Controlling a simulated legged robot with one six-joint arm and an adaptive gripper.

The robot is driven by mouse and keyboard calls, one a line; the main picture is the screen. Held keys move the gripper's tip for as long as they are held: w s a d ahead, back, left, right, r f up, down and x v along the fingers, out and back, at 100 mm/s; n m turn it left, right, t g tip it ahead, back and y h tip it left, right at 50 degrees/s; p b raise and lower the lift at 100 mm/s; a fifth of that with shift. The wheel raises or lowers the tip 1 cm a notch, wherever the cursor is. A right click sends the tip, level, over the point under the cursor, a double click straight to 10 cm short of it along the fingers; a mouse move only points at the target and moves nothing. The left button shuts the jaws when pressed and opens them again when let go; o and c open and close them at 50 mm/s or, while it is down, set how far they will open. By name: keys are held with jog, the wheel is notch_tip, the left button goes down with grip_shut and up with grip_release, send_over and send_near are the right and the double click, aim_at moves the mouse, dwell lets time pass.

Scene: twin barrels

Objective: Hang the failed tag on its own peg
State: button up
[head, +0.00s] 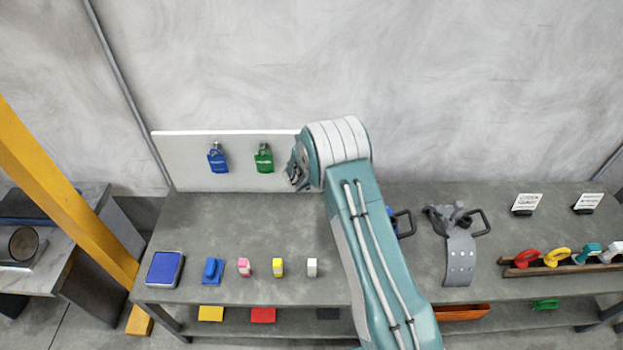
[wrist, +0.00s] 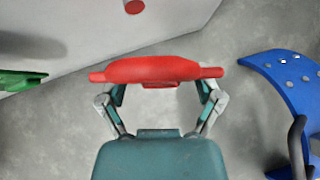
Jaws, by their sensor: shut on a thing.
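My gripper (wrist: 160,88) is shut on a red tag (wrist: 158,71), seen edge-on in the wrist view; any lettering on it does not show. The tag is held across both fingers, apart from the white board (wrist: 60,30). A red round spot (wrist: 134,6) shows on the board at the top of the wrist view, beyond the tag. In the head view the board (head: 190,141) bears a blue tag (head: 218,160) and a green tag (head: 264,160) hanging on it. My arm hides the red tag and the board's right part there.
The grey bench holds a blue pad (head: 165,269), several small coloured items, and a grey curved bracket (head: 460,255). A rack (head: 560,267) of coloured pieces stands at right. A blue curved plate (wrist: 285,85) is right of the gripper. Bench below the board is clear.

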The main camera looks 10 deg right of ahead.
jog(key=shift+w+d+f, duration=0.15)
jog(key=shift+w, duration=0.65)
jog(key=shift+w+d+f, duration=0.15)
jog(key=shift+w, duration=0.6)
jog(key=shift+w+d+f, duration=0.15)
jog(key=shift+w, duration=0.65)
jog(key=o, duration=0.8)
jog(key=v, duration=1.2)
